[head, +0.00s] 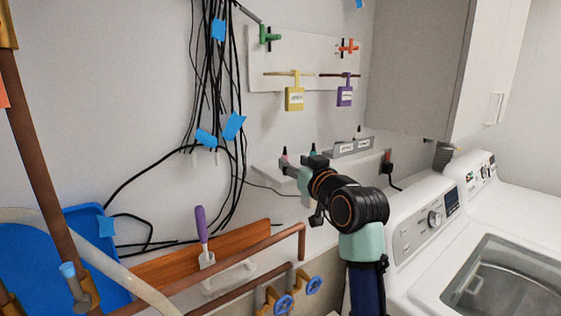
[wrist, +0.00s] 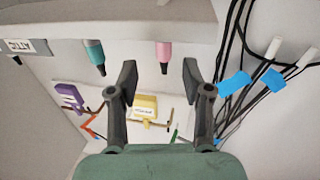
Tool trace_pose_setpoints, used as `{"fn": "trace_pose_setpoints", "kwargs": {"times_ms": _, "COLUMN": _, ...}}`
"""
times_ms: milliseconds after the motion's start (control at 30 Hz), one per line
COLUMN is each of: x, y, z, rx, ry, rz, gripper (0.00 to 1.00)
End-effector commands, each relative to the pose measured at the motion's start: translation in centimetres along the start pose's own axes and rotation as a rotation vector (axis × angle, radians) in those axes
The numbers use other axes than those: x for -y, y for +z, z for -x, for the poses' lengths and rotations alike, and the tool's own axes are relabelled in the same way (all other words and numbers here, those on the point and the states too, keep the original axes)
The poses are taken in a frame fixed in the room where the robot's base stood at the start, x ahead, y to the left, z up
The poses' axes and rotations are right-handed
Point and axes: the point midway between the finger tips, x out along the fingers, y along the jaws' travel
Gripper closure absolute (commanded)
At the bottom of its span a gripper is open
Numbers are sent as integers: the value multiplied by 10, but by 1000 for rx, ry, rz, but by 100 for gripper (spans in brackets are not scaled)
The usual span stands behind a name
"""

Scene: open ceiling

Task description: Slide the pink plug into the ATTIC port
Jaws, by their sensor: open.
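The pink plug (wrist: 163,52) hangs from the shelf edge in the wrist view, its dark tip pointing down the picture. It lies between my open gripper's (wrist: 159,80) two fingers, with clear space on both sides, and its tip is near fingertip level. In the head view, the pink plug (head: 284,158) stands upright on the shelf, partly hidden by my gripper (head: 291,169). The ATTIC label (wrist: 30,46) shows upside down at the wrist view's left edge. The port opening is not visible.
A teal plug (wrist: 94,52) stands beside the pink one on the shelf (head: 266,170). Black cables (head: 215,90) with blue tape hang left. Yellow (head: 294,98) and purple (head: 345,95) tagged valves are on the wall. A washer (head: 425,235) stands right, and copper pipes (head: 230,262) run below.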

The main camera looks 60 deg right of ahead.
Motion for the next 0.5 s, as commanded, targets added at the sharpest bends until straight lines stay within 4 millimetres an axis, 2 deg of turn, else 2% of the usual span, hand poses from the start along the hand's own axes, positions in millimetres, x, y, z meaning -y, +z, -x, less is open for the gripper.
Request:
{"fn": "trace_pose_setpoints", "kwargs": {"times_ms": 167, "x": 1, "y": -3, "z": -8, "rx": 1, "ry": -1, "rz": -1, "gripper": 50}}
{"fn": "trace_pose_setpoints", "kwargs": {"times_ms": 300, "x": 5, "y": -9, "z": -34, "rx": 3, "ry": -2, "rz": -1, "gripper": 50}}
{"fn": "trace_pose_setpoints", "kwargs": {"times_ms": 400, "x": 4, "y": -6, "z": -48, "rx": 3, "ry": -1, "rz": -1, "gripper": 50}}
{"fn": "trace_pose_setpoints", "kwargs": {"times_ms": 500, "x": 4, "y": -4, "z": -54, "rx": 1, "ry": 0, "rz": 0, "gripper": 50}}
